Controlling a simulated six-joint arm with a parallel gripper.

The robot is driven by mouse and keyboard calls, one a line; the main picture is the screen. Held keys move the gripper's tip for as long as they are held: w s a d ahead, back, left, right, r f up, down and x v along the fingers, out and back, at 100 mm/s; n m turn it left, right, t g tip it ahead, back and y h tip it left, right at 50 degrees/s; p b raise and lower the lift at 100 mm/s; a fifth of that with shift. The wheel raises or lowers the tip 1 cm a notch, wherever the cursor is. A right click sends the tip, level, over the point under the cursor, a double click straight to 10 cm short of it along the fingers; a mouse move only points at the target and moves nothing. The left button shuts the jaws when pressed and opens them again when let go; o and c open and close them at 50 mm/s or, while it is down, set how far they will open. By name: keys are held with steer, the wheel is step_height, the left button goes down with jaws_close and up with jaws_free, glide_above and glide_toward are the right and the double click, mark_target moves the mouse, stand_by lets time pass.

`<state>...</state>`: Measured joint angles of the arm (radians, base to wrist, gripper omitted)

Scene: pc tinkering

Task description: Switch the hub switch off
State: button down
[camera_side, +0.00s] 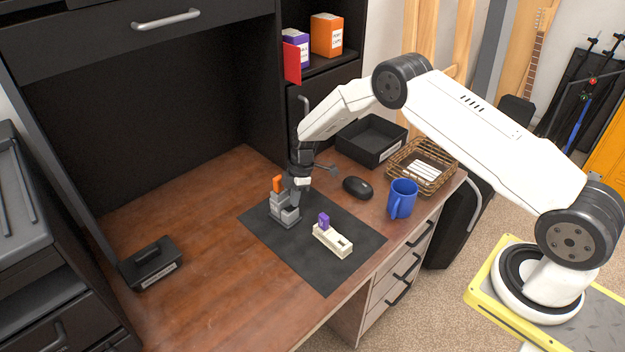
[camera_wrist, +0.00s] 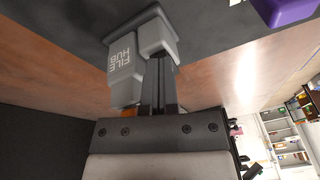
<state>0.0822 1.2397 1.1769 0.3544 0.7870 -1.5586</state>
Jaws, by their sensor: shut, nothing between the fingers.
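The grey hub (camera_side: 284,212) stands on the dark mat (camera_side: 345,270) on the desk. An orange upright piece (camera_side: 277,184) is at its top; I cannot tell whether this is the switch. The wrist view shows the hub (camera_wrist: 121,72), labelled "FILE HUB", with only a sliver of orange near the fingers. My gripper (camera_side: 297,196) points down at the hub's right side. In the wrist view the gripper (camera_wrist: 158,62) has its fingers together and empty, their tips close against the hub's grey blocks. I cannot tell whether they touch. The switch's position is unclear.
A cream base (camera_side: 339,243) with a purple block (camera_side: 323,220) lies on the mat, right of the hub. The left desk is mostly clear.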

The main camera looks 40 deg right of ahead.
steer(key=shift+a+v, duration=0.25)
steer(key=shift+v, duration=0.7)
steer(key=shift+a+v, duration=0.2)
steer(key=shift+v, duration=0.75)
steer(key=shift+a+v, duration=0.25)
steer(key=shift+v, duration=0.65)
steer(key=shift+r, duration=0.2)
steer(key=v, duration=0.7)
steer(key=shift+d+r, duration=0.2)
steer(key=shift+r, duration=0.2)
steer(key=s+a+r+m+t+h, duration=0.1)
steer(key=s+r+m, duration=0.2)
steer(key=s+m, duration=0.4)
steer(key=s+a+r+m+t+h, duration=0.1)
steer(key=s+r+m, duration=0.3)
steer(key=s, duration=1.6)
steer(key=m, duration=0.3)
steer(key=shift+s+t+h, duration=0.2)
steer(key=shift+t+h, duration=0.1)
steer(key=shift+h, duration=0.1)
steer(key=shift+a+r, duration=0.1)
steer(key=shift+r, duration=0.05)
